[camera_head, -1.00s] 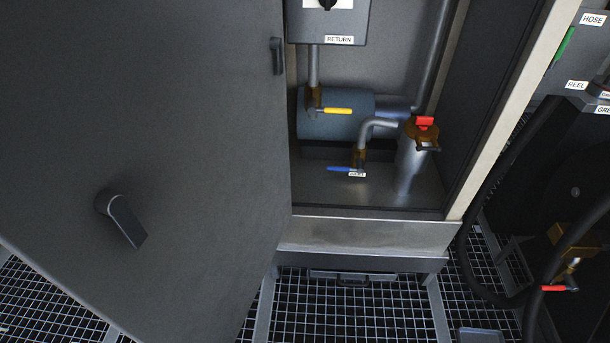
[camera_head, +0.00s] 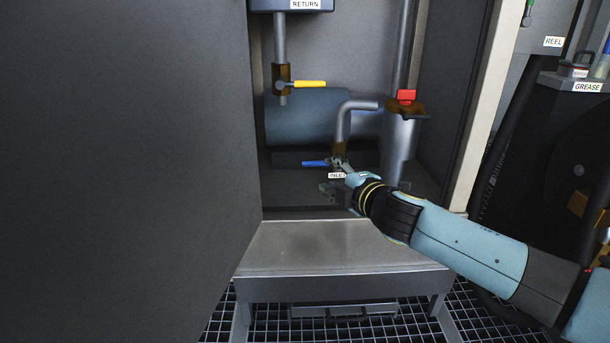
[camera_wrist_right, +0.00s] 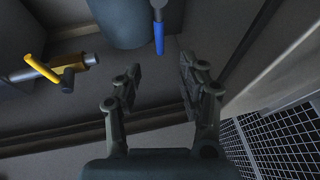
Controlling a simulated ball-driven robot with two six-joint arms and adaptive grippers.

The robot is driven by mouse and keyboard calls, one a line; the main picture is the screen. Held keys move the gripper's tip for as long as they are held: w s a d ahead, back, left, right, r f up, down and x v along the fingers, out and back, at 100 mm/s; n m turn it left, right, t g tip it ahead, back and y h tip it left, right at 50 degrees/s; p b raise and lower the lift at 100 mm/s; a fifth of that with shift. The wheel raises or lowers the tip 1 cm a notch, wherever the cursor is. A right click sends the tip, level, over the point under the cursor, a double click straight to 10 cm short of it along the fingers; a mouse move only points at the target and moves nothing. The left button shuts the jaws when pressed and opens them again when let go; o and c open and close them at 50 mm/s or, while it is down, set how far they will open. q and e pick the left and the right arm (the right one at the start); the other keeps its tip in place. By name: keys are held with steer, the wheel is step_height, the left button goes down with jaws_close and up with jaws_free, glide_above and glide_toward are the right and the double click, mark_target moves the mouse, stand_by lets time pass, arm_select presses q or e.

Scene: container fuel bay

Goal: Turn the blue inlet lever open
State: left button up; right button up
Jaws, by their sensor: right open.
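The blue inlet lever (camera_head: 315,163) points left from the brass valve on the bent pipe, low in the open cabinet. My right gripper (camera_head: 338,177) is inside the cabinet, close to the lever and in front of the inlet label (camera_head: 337,176), which it partly covers. In the right wrist view the blue lever (camera_wrist_right: 159,38) hangs beyond the fingertips, between the two fingers in the picture. The right gripper (camera_wrist_right: 158,78) is open and empty, with no visible contact with the lever. My left gripper is not in view.
A yellow lever (camera_head: 309,84) is above and left of the blue one. A red-handled part (camera_head: 406,96) tops the upright cylinder at right. The large cabinet door (camera_head: 125,170) stands open at left. The cabinet sill (camera_head: 340,247) is bare.

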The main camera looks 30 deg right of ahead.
mark_target(315, 164)
steer(key=x, duration=1)
steer(key=shift+w+b, duration=0.1)
steer(key=shift+b, duration=0.2)
jaws_close()
